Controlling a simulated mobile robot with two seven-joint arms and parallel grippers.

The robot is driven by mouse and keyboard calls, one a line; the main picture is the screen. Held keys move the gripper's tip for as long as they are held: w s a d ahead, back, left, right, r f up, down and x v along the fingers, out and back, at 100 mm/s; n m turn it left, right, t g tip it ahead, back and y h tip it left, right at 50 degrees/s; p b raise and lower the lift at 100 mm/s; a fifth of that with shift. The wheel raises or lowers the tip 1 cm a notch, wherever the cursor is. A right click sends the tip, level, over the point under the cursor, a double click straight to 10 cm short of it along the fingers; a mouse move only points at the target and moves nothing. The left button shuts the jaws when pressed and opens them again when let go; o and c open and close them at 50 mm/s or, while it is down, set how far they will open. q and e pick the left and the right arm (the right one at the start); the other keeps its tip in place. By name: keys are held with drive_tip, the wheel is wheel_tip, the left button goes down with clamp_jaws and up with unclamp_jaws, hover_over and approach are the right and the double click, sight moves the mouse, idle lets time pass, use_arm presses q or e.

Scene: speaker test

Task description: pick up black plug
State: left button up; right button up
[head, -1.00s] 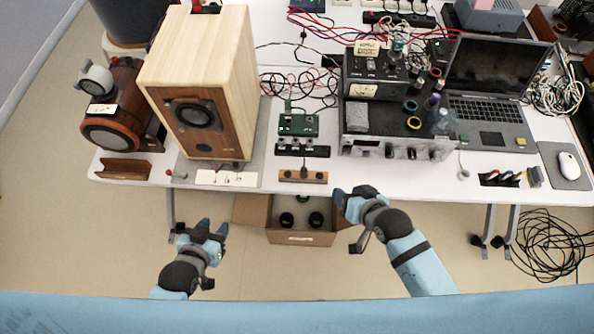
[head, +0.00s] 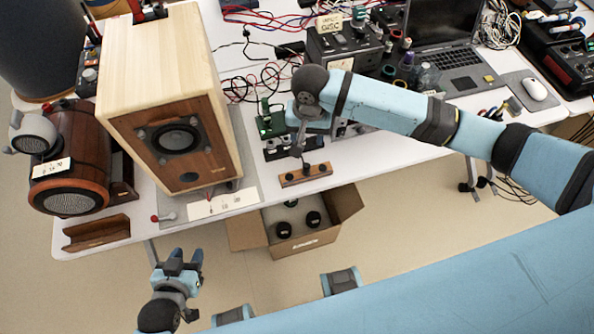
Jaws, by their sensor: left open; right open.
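A wooden strip (head: 306,175) lies at the front edge of the white table in the head view. A small dark piece (head: 307,166), which looks like the black plug, stands on its middle. My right gripper (head: 299,140) reaches in from the right and points down just above and behind the strip. It is open; its fingers overlap closely in this view, and I cannot tell whether they touch the plug. My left gripper (head: 185,262) is open and empty, in front of the table and low at the left.
A large wooden speaker (head: 150,70) stands left of the strip, with a round brown speaker (head: 72,165) beyond it. A green circuit board (head: 268,122) and a black amplifier (head: 330,50) are behind. An open cardboard box (head: 310,238) sits on the floor below.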

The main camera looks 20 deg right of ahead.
sight(307, 165)
drive_tip(key=f, duration=0.8)
drive_tip(key=shift+d+f, duration=0.1)
drive_tip(key=shift+d, duration=0.15)
drive_tip(key=shift+s+a+f, duration=0.1)
drive_tip(key=shift+s+f, duration=0.05)
drive_tip(key=shift+f, duration=0.75)
drive_tip(key=shift+s+a+f, duration=0.1)
drive_tip(key=shift+s+f, duration=0.05)
drive_tip(key=shift+f, duration=0.8)
drive_tip(key=shift+s+a+f, duration=0.1)
drive_tip(key=shift+s+f, duration=0.05)
drive_tip(key=shift+f, duration=0.75)
drive_tip(key=shift+d, duration=0.1)
clamp_jaws()
